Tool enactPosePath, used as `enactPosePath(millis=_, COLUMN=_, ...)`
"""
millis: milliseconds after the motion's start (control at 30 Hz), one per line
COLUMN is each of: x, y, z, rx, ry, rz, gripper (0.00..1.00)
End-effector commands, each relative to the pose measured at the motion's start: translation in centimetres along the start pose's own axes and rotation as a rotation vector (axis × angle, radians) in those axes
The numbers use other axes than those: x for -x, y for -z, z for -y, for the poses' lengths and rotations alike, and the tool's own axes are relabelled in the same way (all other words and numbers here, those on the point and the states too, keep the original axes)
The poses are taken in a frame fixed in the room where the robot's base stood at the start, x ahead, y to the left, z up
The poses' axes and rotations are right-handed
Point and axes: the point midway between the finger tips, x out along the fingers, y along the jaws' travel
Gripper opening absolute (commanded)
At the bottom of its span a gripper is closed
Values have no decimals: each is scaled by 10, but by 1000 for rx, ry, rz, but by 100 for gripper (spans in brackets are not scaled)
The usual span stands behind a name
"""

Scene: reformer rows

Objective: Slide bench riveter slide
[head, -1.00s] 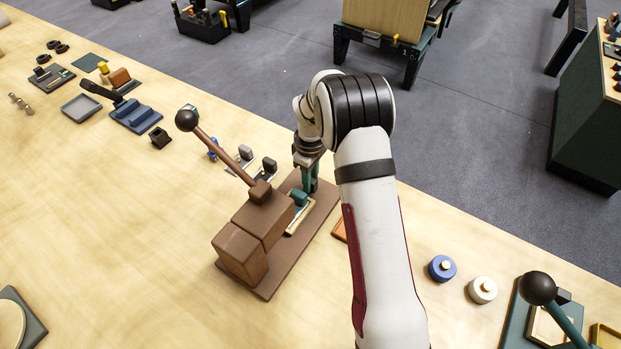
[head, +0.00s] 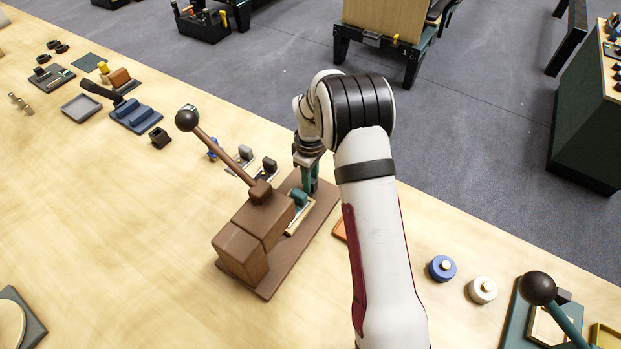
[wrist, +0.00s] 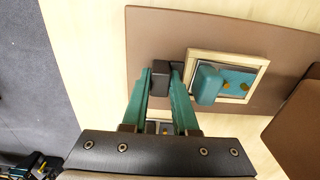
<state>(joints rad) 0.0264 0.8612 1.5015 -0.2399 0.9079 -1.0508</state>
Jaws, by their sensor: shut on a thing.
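The bench riveter is a brown machine with a body (head: 250,240), a ball-ended lever (head: 220,155) tilted up, and a flat base plate (head: 318,218). A teal block (head: 299,198) sits in a cream frame on the base; in the wrist view the block (wrist: 207,84) is at the left side of the frame (wrist: 228,56), over a teal plate with brass dots. My gripper (head: 309,182) points down at the base's far end. In the wrist view my gripper (wrist: 161,80) is shut on a small dark block (wrist: 160,72), left of the frame. Its lower part is hidden.
Small clamps (head: 243,155) stand behind the riveter. A blue disc (head: 441,268) and a white disc (head: 482,290) lie right of my arm. Another lever machine (head: 538,290) is at the lower right.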

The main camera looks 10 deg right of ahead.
Motion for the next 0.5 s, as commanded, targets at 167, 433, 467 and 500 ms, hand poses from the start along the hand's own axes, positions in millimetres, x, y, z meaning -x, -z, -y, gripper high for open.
enactPosePath(millis=167, x=1, y=0, z=-1, rx=0, ry=-1, rz=-1, gripper=0)
enactPosePath(millis=433, x=1, y=0, z=1, rx=0, ry=-1, rz=-1, gripper=0)
enactPosePath(millis=467, x=1, y=0, z=5, rx=1, ry=-1, rz=-1, gripper=0)
enactPosePath(millis=500, x=1, y=0, z=11, rx=1, ry=0, rz=0, gripper=0)
